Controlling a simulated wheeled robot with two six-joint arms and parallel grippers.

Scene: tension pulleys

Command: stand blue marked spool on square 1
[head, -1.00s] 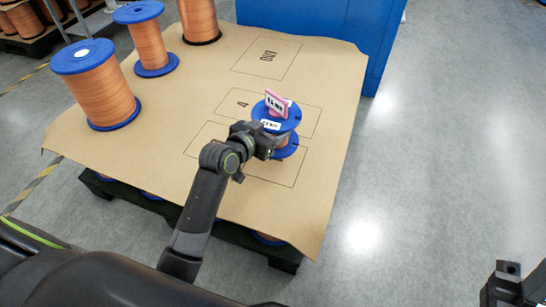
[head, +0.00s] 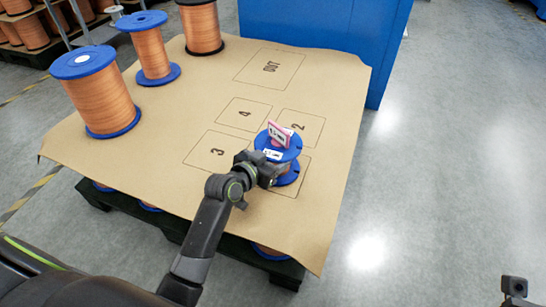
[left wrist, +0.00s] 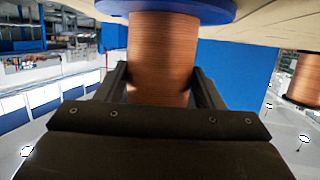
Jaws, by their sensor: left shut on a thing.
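A small spool with blue flanges (head: 289,178) and copper winding is upright in my left gripper (head: 268,171). A pink tag with dark print stands on its top flange, beside a white label. In the left wrist view the copper winding (left wrist: 162,60) sits between the two fingers, below a blue flange. The spool is over the front right outlined square (head: 305,183), whose number is hidden. I cannot tell whether its lower flange touches the cardboard. Squares 2 (head: 311,122), 3 (head: 207,164) and 4 (head: 233,107) are empty. At the bottom right, a dark part of my right gripper (head: 516,288) shows.
Larger copper spools stand at the back left of the cardboard (head: 160,170): two blue-flanged (head: 100,95) (head: 152,50), one black-flanged (head: 200,25). The OUT outline (head: 269,68) is empty. A blue bin (head: 325,35) stands behind. Floor on the right is clear.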

